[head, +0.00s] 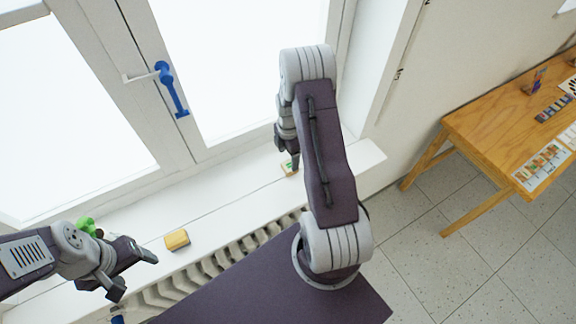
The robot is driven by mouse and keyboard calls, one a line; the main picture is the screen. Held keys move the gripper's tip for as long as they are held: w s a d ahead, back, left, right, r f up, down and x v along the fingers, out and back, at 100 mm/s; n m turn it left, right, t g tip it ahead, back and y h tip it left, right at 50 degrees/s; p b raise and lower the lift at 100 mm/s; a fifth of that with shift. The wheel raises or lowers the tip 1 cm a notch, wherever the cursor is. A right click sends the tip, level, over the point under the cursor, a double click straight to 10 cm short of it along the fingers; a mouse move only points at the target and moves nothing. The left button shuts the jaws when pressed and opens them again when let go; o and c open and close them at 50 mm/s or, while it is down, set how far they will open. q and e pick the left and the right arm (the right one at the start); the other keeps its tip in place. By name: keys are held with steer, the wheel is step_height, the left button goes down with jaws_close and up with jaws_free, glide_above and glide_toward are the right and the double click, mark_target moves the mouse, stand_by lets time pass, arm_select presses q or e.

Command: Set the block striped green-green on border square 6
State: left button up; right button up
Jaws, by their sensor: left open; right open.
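A small pale block (288,168) with a green patch on top lies on the white windowsill in the head view. Its stripes are too small to read, and part of it is hidden. My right gripper (291,155) points down right at this block, partly hidden behind my own arm. It is open; I cannot tell whether its fingers touch the block. My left gripper (134,275) is open and empty at the lower left, in front of the sill. No border square can be made out clearly.
A yellow block-like object (177,240) and a green object (87,226) are on the windowsill (225,215). A radiator grille (215,262) runs below it. A blue window handle (172,90) is above. A wooden table (490,128) with cards and small items stands right.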

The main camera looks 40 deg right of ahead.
mark_target(290, 165)
steer(key=f, duration=0.1)
steer(key=f+p, duration=0.1)
steer(key=f, duration=0.1)
steer(key=shift+s+d+f+p, duration=0.2)
steer(key=shift+s+f+p, duration=0.1)
steer(key=shift+f+p, duration=0.1)
steer(key=shift+w+d+f, duration=0.1)
steer(key=shift+d+f, duration=0.1)
steer(key=shift+f, duration=0.25)
steer(key=shift+a, duration=0.1)
steer(key=shift+a+r, duration=0.1)
steer(key=shift+a, duration=0.1)
steer(key=c, duration=1.4)
jaws_close()
steer(key=shift+d, duration=0.2)
